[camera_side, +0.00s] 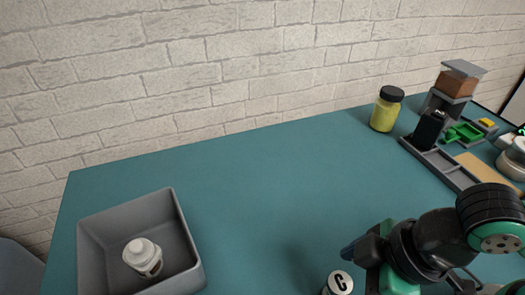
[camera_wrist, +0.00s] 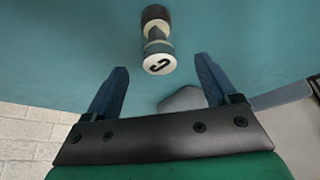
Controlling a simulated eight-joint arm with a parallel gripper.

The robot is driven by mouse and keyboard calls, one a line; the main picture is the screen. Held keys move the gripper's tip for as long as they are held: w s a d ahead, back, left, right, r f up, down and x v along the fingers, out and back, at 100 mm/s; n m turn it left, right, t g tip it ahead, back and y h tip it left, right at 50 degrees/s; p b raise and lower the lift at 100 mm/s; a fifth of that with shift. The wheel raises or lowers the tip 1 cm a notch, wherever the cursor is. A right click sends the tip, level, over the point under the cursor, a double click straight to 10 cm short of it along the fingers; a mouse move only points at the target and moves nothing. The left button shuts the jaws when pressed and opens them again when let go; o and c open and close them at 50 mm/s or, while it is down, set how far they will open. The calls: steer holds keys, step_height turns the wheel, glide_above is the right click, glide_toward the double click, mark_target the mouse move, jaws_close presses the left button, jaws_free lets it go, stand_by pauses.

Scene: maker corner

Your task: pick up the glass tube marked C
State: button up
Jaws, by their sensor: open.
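The glass tube marked C (camera_side: 340,284) shows its pale cap with a black C at the bottom edge of the side view, where its lower part is cut off. In the wrist view the tube (camera_wrist: 158,50) is seen along its length, with the C cap nearer and a dark end farther off. My gripper (camera_wrist: 160,64) is open, its two blue fingers spread to either side of the cap in the picture. I see no contact with the tube. In the side view my gripper (camera_side: 349,252) is just right of and above the cap in the picture.
A grey open bin (camera_side: 190,240) holding a white bottle (camera_side: 143,257) stands at left. A yellow jar (camera_side: 386,108) with a black lid stands at the back. A grey tray (camera_side: 445,165) and other items crowd the right. The middle of the teal table (camera_side: 260,190) is clear.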

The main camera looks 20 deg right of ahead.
steer(key=shift+x, duration=1.35)
jaws_close()
steer(key=shift+r, duration=0.15)
